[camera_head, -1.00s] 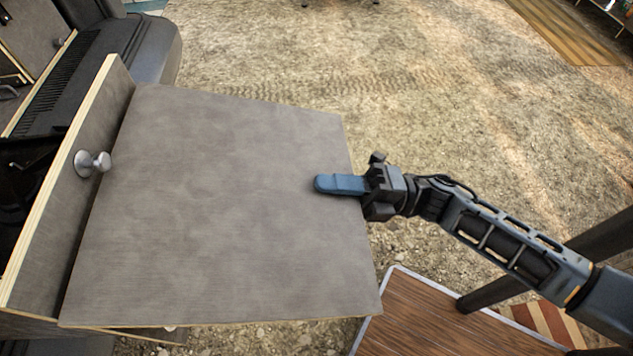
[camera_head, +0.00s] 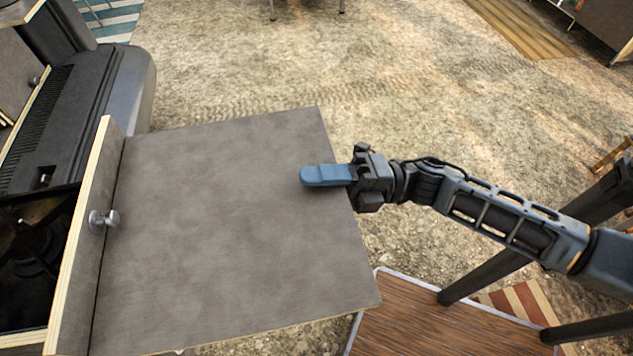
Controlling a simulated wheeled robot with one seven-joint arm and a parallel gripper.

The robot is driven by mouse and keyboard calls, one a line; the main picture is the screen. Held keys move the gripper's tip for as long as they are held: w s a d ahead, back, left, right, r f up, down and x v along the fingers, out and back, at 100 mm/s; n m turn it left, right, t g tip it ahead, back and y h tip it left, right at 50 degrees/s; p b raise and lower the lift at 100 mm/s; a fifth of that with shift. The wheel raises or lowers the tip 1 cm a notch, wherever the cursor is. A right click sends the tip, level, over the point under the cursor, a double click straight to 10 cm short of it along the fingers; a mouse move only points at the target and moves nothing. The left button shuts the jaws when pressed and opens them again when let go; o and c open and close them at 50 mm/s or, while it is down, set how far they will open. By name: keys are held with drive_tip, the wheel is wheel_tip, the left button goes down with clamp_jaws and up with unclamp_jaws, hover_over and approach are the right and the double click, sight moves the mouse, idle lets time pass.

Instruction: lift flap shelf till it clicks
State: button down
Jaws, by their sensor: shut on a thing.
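A round metal knob (camera_head: 103,220) sits on the upright panel near the shelf's hinge side. The shelf's underside and any catch are out of sight.
A brown wood-topped table (camera_head: 440,325) with a light rim stands below and right of the shelf. Dark posts (camera_head: 490,275) rise near it. The van's black interior (camera_head: 30,255) lies at the left. Open gravelly ground (camera_head: 400,90) stretches beyond the shelf.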

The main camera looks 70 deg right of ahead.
drive_tip(key=shift+w+a+r, duration=0.1)
drive_tip(key=shift+a+r, duration=0.05)
drive_tip(key=c, duration=1.2)
unclamp_jaws()
drive_tip(key=shift+c, duration=0.9)
drive_tip(key=shift+f, duration=0.3)
drive_tip(key=b+v, duration=0.2)
drive_tip(key=v, duration=0.5)
drive_tip(key=shift+s+d, duration=0.3)
